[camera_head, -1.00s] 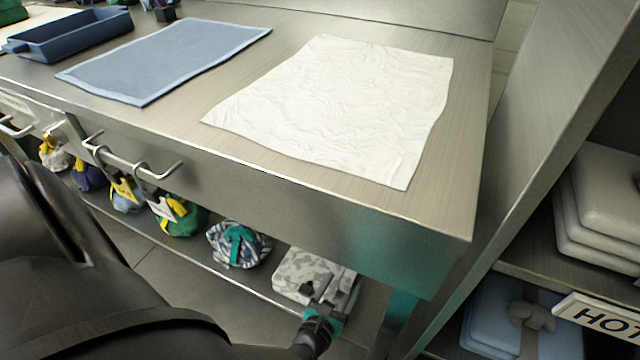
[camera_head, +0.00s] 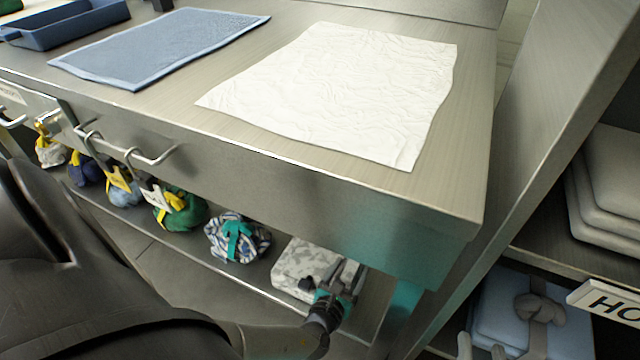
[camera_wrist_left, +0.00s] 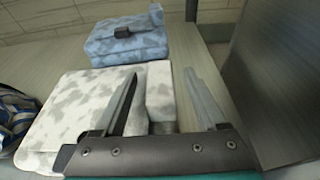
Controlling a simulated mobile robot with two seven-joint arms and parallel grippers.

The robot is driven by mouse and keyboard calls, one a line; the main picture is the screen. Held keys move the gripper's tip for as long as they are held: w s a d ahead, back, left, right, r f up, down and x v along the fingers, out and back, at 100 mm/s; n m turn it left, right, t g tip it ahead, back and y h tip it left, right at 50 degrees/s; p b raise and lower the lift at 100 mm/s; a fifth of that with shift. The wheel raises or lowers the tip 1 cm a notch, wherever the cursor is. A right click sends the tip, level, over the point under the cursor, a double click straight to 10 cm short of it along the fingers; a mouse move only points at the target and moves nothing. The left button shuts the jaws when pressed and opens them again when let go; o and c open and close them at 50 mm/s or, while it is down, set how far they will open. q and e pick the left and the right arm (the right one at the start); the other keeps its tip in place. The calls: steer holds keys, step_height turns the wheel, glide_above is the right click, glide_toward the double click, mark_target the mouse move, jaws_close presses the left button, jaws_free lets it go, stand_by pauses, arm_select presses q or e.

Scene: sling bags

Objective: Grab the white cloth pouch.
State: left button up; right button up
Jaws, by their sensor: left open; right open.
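A white pouch with grey mottling (camera_head: 300,265) lies flat on the low shelf under the counter, at its right end. It fills the left and middle of the left wrist view (camera_wrist_left: 75,110). My left gripper (camera_head: 340,277) is at the pouch's right side. In the left wrist view, its two fingers (camera_wrist_left: 160,85) are apart, with a pale grey strap-like part (camera_wrist_left: 160,95) between them. The left finger overlaps the pouch in the picture; I cannot tell whether it touches. My right gripper is not in view.
A striped bag with a teal strap (camera_head: 238,240) sits left of the pouch, then a green bag (camera_head: 182,212) and several others. A blue mottled bag (camera_wrist_left: 128,42) lies beyond the pouch. The counter edge (camera_head: 290,185) overhangs the shelf.

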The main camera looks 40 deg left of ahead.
arm_select(q)
steer(key=shift+w, duration=0.2)
steer(key=shift+c, duration=0.3)
jaws_close()
steer(key=shift+a, duration=0.1)
stand_by(1.0)
